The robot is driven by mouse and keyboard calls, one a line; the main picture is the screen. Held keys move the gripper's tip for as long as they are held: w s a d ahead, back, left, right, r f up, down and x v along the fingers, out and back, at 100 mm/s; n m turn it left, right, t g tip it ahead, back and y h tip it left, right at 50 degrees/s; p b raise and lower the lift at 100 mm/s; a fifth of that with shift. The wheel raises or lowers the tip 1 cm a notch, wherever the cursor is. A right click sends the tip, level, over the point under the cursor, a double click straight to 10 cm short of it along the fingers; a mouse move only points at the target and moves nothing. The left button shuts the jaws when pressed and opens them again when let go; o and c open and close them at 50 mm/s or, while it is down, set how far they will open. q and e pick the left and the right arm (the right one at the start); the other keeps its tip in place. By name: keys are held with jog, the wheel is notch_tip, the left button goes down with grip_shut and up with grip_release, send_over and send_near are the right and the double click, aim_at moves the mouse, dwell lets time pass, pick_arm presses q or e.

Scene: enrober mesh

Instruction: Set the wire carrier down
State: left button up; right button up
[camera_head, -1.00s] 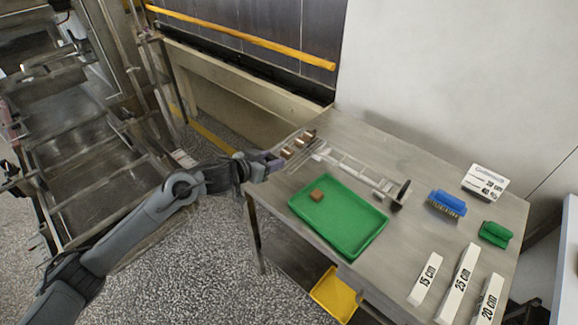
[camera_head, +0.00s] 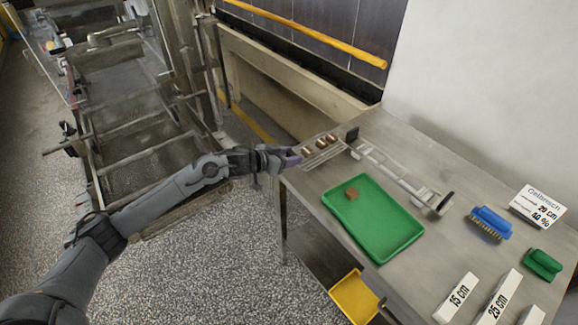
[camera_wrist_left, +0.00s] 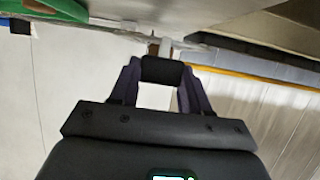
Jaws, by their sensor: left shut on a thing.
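My left gripper (camera_head: 290,158) is shut on the wire carrier's dark handle, at the table's left edge. In the left wrist view the dark, rounded handle (camera_wrist_left: 162,70) sits between the two fingers. The wire carrier (camera_head: 318,160) extends to the right from the gripper over the table's back left corner, with brown pieces (camera_head: 321,145) in a row on it. I cannot tell whether its wires touch the table. The steel table (camera_head: 385,140) stands against the wall. My right gripper is not in view.
A green tray (camera_head: 385,238) with one brown piece (camera_head: 352,193) lies just in front. A ladder-like frame (camera_head: 385,168) with dark ends lies behind it. Blue (camera_head: 490,222) and green (camera_head: 543,264) brushes and labelled white blocks (camera_head: 457,297) lie to the right. A yellow bin (camera_head: 355,297) is below.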

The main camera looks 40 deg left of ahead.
pick_arm(q)
jog(key=shift+f+b, duration=0.5)
jog(key=shift+f, duration=1.55)
jog(key=o, duration=1.1)
jog(key=shift+f, duration=0.15)
jog(key=shift+o, duration=0.2)
